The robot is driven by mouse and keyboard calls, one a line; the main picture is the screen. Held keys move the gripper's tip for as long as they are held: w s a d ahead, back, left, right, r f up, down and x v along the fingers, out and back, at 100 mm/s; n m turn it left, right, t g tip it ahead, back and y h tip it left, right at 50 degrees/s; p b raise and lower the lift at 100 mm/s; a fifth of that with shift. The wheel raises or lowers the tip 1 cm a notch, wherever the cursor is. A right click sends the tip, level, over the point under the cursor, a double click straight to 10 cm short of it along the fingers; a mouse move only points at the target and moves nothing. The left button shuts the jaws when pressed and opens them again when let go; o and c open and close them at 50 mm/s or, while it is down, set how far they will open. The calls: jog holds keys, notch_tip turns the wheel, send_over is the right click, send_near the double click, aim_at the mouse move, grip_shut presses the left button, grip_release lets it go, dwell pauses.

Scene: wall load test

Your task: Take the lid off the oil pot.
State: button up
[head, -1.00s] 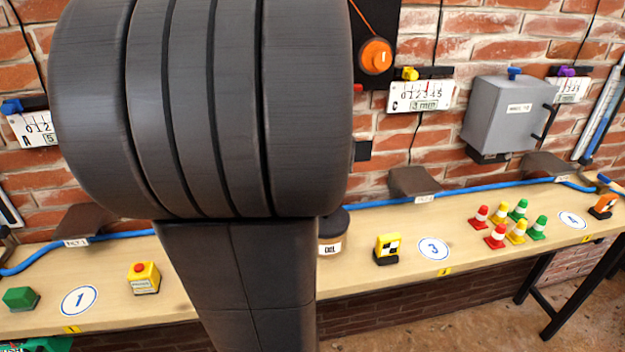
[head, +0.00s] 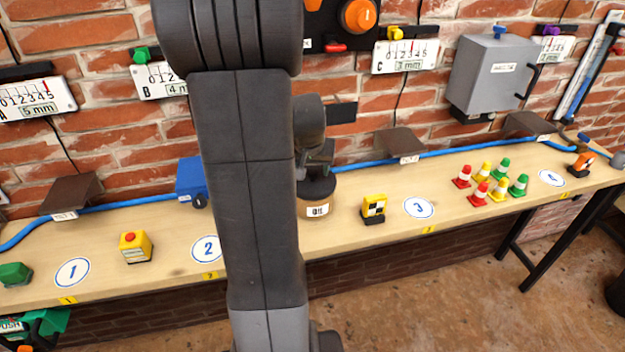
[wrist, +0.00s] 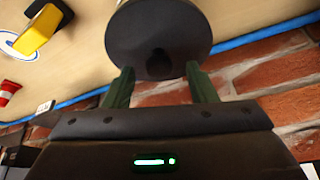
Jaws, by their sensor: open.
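The oil pot (head: 316,210) stands on the bench, a wooden-coloured body with a white label. Its dark round lid (head: 319,190) is on top, partly under my gripper. In the wrist view the lid (wrist: 160,28) is a dark disc with a small darker knob (wrist: 159,63). My gripper (wrist: 161,76) is open, its two green fingers spread on either side of the knob, with nothing held. I cannot tell whether the fingertips touch the lid. In the head view my gripper (head: 319,158) is just above the pot, partly hidden by my arm.
A yellow-and-black marked block (head: 374,209) stands right of the pot, with several small cones (head: 490,182) beyond. A blue box (head: 191,178) is to the left. A blue hose (head: 445,153) runs along the brick wall.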

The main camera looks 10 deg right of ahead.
jog(key=shift+w+f, duration=0.15)
jog(key=shift+f, duration=0.25)
jog(key=c, duration=1.1)
